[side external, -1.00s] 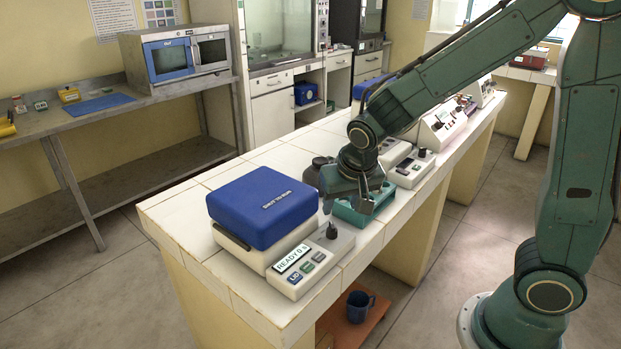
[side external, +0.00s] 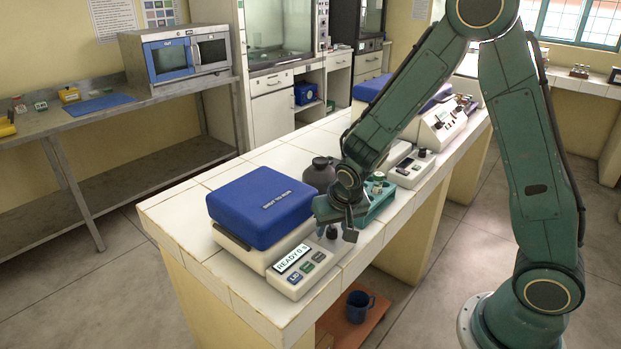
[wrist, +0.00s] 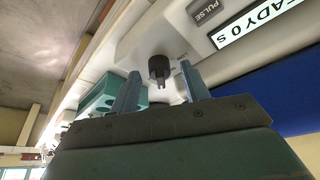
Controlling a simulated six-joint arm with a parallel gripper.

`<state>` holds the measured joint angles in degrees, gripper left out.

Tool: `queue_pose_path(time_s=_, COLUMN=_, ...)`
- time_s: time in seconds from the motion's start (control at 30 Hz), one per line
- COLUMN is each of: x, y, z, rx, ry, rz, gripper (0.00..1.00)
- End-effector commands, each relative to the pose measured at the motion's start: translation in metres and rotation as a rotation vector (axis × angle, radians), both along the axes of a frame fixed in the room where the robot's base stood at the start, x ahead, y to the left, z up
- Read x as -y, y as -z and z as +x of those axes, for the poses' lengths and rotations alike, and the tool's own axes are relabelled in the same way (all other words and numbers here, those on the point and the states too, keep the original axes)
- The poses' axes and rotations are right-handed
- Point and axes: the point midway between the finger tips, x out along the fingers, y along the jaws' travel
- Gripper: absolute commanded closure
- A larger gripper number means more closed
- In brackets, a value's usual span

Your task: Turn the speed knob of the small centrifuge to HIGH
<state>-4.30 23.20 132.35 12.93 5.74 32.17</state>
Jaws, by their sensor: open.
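The small centrifuge (side external: 262,262) stands at the near end of the tiled bench, its blue lid (side external: 262,205) closed. Its front panel has a display (side external: 292,258) reading READY and several buttons. The dark speed knob (side external: 331,233) sits at the panel's right end, partly crowded by my gripper (side external: 336,236). In the wrist view the knob (wrist: 160,68) appears between the two finger tips of my gripper (wrist: 160,74), with space on both sides.
More instruments (side external: 412,168) line the bench farther back.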

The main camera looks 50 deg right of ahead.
Motion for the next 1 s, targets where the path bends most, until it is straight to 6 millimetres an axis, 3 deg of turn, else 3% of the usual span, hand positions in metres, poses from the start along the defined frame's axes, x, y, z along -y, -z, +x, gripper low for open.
queue_pose_path(time_s=0.4, x=0.0009, y=0.0036, z=0.0015, rx=0.001, ry=0.000, rz=0.000, gripper=0.54)
queue_pose_path(time_s=0.63, x=0.0010, y=0.0035, z=0.0014, rx=0.001, ry=0.000, rz=-0.001, gripper=0.98)
queue_pose_path(time_s=1.0, x=0.0001, y=0.0035, z=0.0020, rx=0.000, ry=0.080, rz=0.000, gripper=0.98)
